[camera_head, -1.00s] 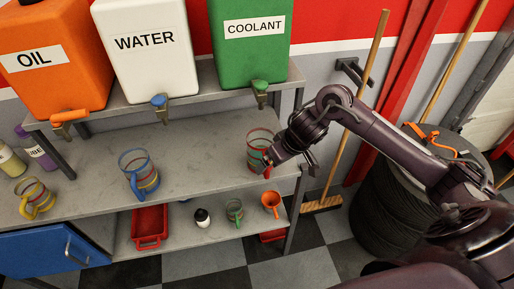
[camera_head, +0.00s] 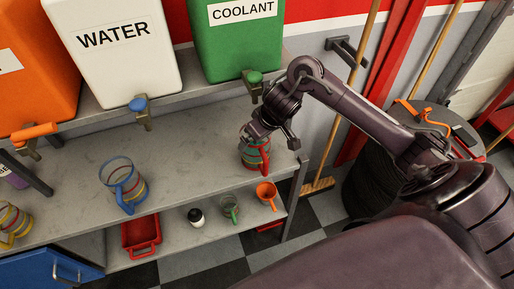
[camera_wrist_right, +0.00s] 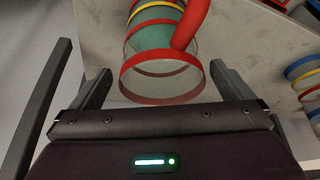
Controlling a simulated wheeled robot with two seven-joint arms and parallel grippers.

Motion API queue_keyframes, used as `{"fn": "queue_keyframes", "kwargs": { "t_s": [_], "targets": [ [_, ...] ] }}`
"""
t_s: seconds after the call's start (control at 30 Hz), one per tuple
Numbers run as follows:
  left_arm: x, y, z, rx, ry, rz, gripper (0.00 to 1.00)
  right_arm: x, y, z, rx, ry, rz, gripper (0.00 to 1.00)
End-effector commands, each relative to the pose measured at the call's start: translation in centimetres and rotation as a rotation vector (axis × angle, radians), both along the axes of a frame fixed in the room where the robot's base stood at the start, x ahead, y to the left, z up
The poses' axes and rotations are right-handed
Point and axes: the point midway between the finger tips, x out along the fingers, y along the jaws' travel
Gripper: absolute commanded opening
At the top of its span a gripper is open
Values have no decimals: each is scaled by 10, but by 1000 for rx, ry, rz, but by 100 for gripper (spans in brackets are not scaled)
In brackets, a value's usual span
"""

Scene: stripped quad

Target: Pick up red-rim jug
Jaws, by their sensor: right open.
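The red-rim jug (camera_head: 255,157) is a clear banded jug with a red handle. It stands on the bench top near its right end, under the coolant tap. My right gripper (camera_head: 270,132) is at the jug's top and hides part of its rim. In the right wrist view the jug's red rim (camera_wrist_right: 160,76) lies between the two spread fingers of my right gripper (camera_wrist_right: 162,88). The fingers are open, with a gap on both sides of the rim. My left gripper is not in view.
A blue-handled jug (camera_head: 124,185) stands to the left on the bench (camera_head: 190,160). The green coolant tank (camera_head: 238,45) and its tap (camera_head: 254,80) are above and behind.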

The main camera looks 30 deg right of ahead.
Motion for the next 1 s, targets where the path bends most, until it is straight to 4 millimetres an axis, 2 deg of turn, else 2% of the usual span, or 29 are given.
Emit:
{"fn": "queue_keyframes", "kwargs": {
  "t_s": [0.1, 0.2, 0.5, 0.9, 1.0],
  "targets": [
    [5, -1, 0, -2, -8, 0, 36, 4, 3, -20, 3, 4, -2, 100],
    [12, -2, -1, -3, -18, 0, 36, 9, 3, -30, 1, 2, -1, 100],
    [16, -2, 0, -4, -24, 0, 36, 12, 3, -35, 0, 0, 0, 100],
    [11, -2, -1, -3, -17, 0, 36, 12, 3, -34, 0, 0, 0, 49],
    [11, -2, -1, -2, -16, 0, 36, 12, 3, -34, 1, -2, -1, 39]
  ]
}}
